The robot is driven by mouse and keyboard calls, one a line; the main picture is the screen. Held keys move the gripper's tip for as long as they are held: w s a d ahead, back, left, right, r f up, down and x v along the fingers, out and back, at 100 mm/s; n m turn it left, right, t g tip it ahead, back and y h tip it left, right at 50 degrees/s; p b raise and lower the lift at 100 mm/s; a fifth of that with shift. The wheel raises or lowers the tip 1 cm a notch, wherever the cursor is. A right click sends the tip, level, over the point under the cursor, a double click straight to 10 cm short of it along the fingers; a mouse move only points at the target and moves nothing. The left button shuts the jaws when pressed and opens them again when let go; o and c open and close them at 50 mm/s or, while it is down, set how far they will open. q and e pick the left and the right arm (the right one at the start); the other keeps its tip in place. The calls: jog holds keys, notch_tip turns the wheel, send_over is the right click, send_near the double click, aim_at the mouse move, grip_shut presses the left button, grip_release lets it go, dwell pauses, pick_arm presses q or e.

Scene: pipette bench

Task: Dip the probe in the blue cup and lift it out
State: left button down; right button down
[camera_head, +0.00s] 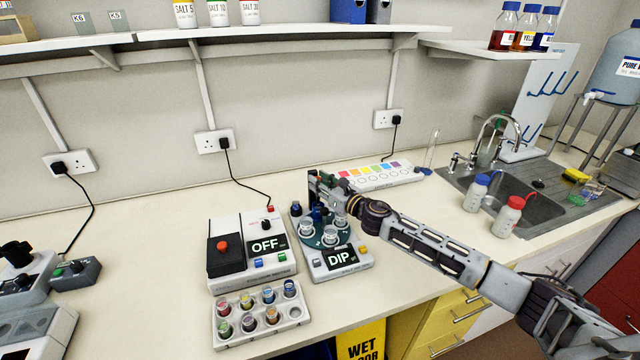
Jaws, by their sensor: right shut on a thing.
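The station with the DIP display (341,259) stands mid-bench. Its dark round plate carries several clear cups. My right gripper (322,188) reaches in from the right and is above the back of this station. It is shut on the probe, which is mostly hidden by the fingers, so I cannot tell where its tip is. A white rack (299,314) in front holds several small coloured cups. The cup at its back right corner (290,288) looks blue. My left gripper is out of view.
A white unit reading OFF (252,272) stands close left of the DIP station. A strip with coloured squares (376,177) lies behind the gripper. A sink (520,186) and two wash bottles are to the right.

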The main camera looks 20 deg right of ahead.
jog(key=shift+w+d+r+p, duration=0.1)
jog(key=shift+d+r+p, duration=0.1)
jog(key=shift+r+p, duration=0.25)
jog(key=shift+w+d+r+p, duration=0.1)
jog(key=shift+d+r+p, duration=0.1)
jog(key=shift+r, duration=0.45)
jog(key=shift+a, duration=0.1)
jog(key=c, duration=1.3)
grip_release()
jog(key=shift+s+f, duration=0.1)
jog(key=shift+f, duration=0.05)
jog(key=shift+a, duration=0.1)
jog(key=shift+s+f, duration=0.1)
jog(key=shift+s, duration=0.1)
jog(key=shift+v, duration=5.85)
